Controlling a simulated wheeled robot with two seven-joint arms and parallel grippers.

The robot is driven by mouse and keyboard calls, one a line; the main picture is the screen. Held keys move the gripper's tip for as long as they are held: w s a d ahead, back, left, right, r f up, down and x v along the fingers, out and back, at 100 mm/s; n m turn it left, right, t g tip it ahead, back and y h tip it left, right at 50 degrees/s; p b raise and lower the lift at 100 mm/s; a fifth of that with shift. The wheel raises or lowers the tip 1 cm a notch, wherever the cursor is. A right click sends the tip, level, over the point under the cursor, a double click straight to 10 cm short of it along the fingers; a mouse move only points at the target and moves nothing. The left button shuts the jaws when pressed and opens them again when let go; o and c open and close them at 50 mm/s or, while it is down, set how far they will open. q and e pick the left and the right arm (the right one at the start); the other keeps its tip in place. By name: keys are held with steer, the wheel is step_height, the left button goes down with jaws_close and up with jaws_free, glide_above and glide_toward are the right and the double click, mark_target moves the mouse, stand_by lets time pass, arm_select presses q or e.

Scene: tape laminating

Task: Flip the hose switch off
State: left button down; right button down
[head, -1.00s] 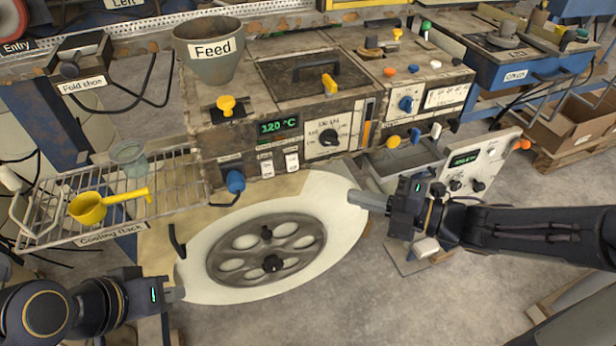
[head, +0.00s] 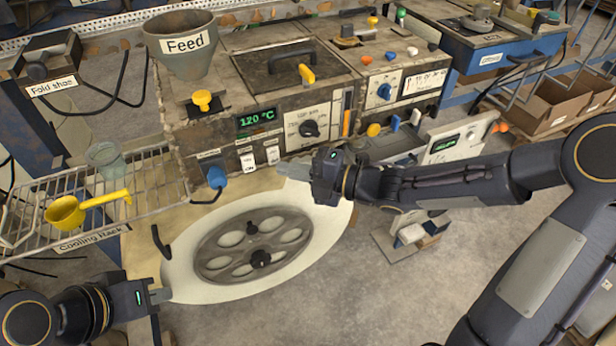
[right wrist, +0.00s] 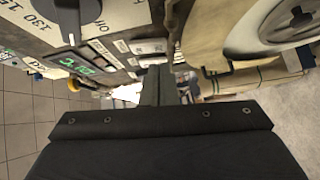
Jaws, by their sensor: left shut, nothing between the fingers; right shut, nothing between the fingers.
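Two white rocker switches with small labels are on the front of the machine, a left one (head: 247,162) and a right one (head: 272,155). The label lettering is too small to tell which one is the hose switch. In the right wrist view the switch panel (right wrist: 148,47) lies just beyond and left of the fingers. My right gripper (head: 283,170) is shut and empty, its tips close below and right of the right switch; contact cannot be told. It also shows in the right wrist view (right wrist: 158,85). My left gripper (head: 163,295) is shut and empty, by the round plate's left edge.
The round plate with a spoked wheel (head: 255,248) lies below. A cooling rack (head: 150,180) with a yellow ladle (head: 66,212) is at left. A dial (head: 309,129) is above the right gripper.

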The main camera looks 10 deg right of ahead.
arm_select(q)
steer(key=shift+r, duration=0.1)
arm_select(e)
steer(key=shift+w+a+f, duration=0.1)
steer(key=shift+w+a, duration=0.1)
steer(key=shift+w, duration=0.5)
steer(key=shift+w+y+b, duration=0.15)
steer(key=shift+y+b, duration=0.15)
steer(key=shift+b, duration=0.95)
arm_select(q)
step_height(320, 180, down, 2)
steer(key=shift+f, duration=0.25)
arm_select(e)
steer(key=shift+f, duration=0.1)
arm_select(q)
steer(key=shift+f, duration=0.1)
